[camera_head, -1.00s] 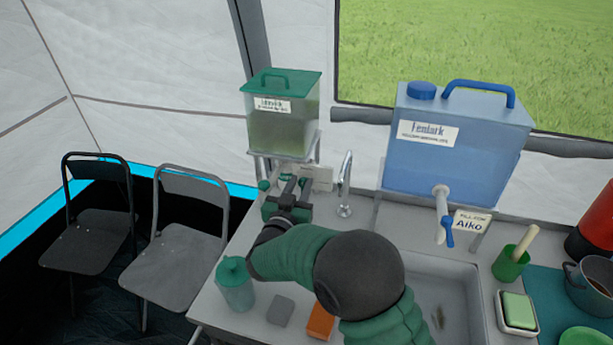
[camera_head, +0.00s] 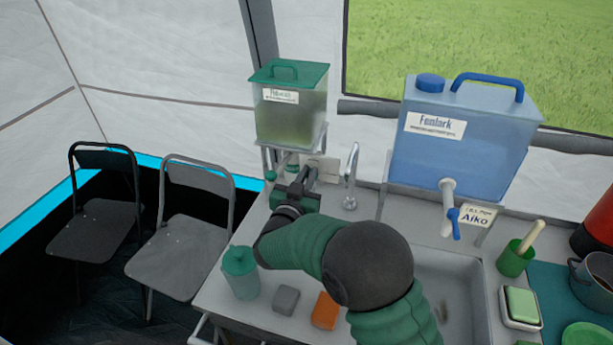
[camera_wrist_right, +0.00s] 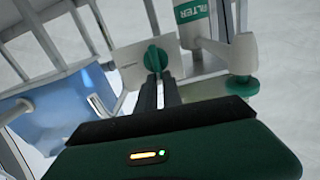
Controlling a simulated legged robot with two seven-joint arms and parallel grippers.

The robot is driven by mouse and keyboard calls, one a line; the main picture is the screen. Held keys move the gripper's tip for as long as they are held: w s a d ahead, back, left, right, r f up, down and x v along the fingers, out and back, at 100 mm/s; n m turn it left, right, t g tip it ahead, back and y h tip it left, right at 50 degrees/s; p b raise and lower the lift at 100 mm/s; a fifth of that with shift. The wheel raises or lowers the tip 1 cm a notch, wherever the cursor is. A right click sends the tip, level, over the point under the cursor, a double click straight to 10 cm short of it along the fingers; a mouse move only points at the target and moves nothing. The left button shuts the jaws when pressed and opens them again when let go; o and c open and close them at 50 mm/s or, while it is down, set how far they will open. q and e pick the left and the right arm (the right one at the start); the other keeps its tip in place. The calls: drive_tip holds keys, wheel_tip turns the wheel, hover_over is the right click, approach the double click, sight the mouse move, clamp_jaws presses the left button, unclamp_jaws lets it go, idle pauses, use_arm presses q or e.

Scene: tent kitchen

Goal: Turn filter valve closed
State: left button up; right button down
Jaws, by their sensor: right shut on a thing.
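The filter valve is a green knob (camera_wrist_right: 155,57) on a pale plate (camera_wrist_right: 129,63) in the right wrist view. My right gripper (camera_wrist_right: 160,84) is shut on this knob, with its dark fingers upright in that view. A white and green cylinder marked FILTER (camera_wrist_right: 192,22) stands to the right of the knob. In the head view my right gripper (camera_head: 305,178) is below the green-lidded tank (camera_head: 290,110), near the pale plate (camera_head: 323,168). The knob itself is hidden there. My left gripper is not in view.
The chrome tap (camera_head: 351,175) stands just right of the gripper, with the blue water container (camera_head: 465,150) farther right. Two chairs stand left.

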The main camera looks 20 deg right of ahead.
drive_tip(key=m+b, duration=0.1)
drive_tip(key=d+m+b, duration=0.1)
drive_tip(key=m+b, duration=0.1)
drive_tip(key=shift+s+f+m, duration=0.1)
drive_tip(key=shift+s+m, duration=0.05)
drive_tip(key=shift+m, duration=0.15)
drive_tip(key=m+b, duration=0.3)
drive_tip(key=b, duration=0.1)
drive_tip(key=f+m+b, duration=0.1)
drive_tip(key=m+b, duration=0.3)
drive_tip(key=s+d+m+b, duration=0.1)
drive_tip(key=m+b, duration=0.3)
drive_tip(key=shift+f+b, duration=0.3)
drive_tip(key=shift+f, duration=0.1)
drive_tip(key=shift+d+m+b, duration=0.1)
drive_tip(key=shift+m+b, duration=0.95)
drive_tip(key=shift+m, duration=0.45)
drive_tip(key=c, duration=1.5)
unclamp_jaws()
drive_tip(key=shift+f, duration=0.1)
drive_tip(key=shift+f, duration=0.25)
